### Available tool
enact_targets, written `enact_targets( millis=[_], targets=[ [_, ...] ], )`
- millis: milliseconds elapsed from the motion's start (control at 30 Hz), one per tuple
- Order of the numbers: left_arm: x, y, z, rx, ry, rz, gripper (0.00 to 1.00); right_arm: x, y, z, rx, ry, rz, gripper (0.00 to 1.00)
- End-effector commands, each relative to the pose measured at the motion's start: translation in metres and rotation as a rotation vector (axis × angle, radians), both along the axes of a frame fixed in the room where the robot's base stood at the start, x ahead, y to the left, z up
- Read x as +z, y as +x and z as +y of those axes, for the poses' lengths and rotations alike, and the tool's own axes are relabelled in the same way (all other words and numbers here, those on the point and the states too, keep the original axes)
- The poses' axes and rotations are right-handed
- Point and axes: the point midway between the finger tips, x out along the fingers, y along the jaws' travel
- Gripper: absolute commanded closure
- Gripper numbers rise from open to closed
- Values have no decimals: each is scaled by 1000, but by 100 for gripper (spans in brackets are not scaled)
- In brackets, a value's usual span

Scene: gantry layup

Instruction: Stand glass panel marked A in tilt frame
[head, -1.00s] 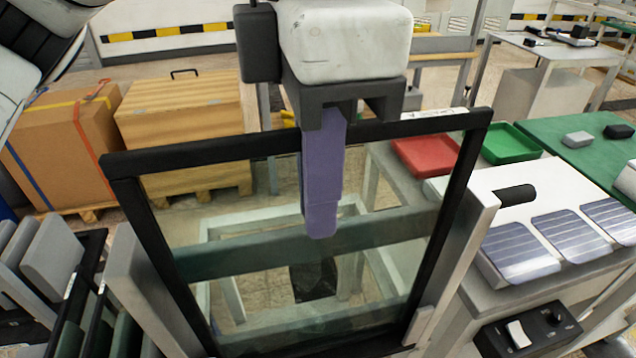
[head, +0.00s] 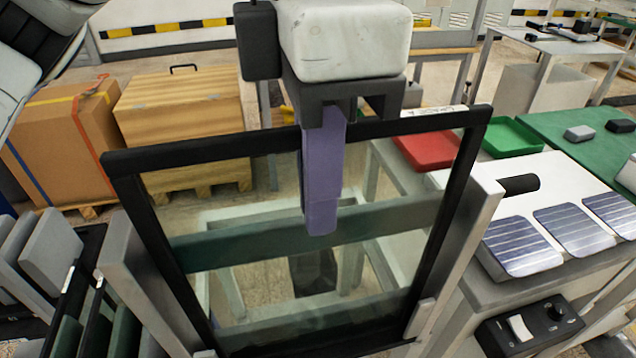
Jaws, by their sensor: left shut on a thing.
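The glass panel (head: 265,290) is a clear pane in a black frame, with a white label (head: 433,111) on its top right edge. It stands nearly upright, tilted, between the grey side posts of the tilt frame (head: 462,245). A green crossbar shows through or behind the glass. My left gripper (head: 320,215) comes from above with purple fingers over the top edge, shut on the panel near its middle. The panel's lower edge sits low, near the small grey stops; its exact contact is hard to tell. My right gripper is not in view.
A rack with other black-framed panels (head: 85,310) stands at lower left. A cardboard box (head: 70,145) and a wooden crate (head: 180,125) stand behind.

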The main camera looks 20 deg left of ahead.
Motion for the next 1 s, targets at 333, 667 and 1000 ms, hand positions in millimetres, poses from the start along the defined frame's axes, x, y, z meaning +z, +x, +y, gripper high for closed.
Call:
enact_targets(
  millis=[333, 667, 1000],
  targets=[
    [-5, 0, 0, 0, -2, -3, 89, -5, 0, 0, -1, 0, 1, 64],
    [-6, 0, 0, -1, 2, 1, 70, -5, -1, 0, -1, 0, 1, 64],
    [27, 0, -1, 0, -1, -3, 70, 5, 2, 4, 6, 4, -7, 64]
  ],
)
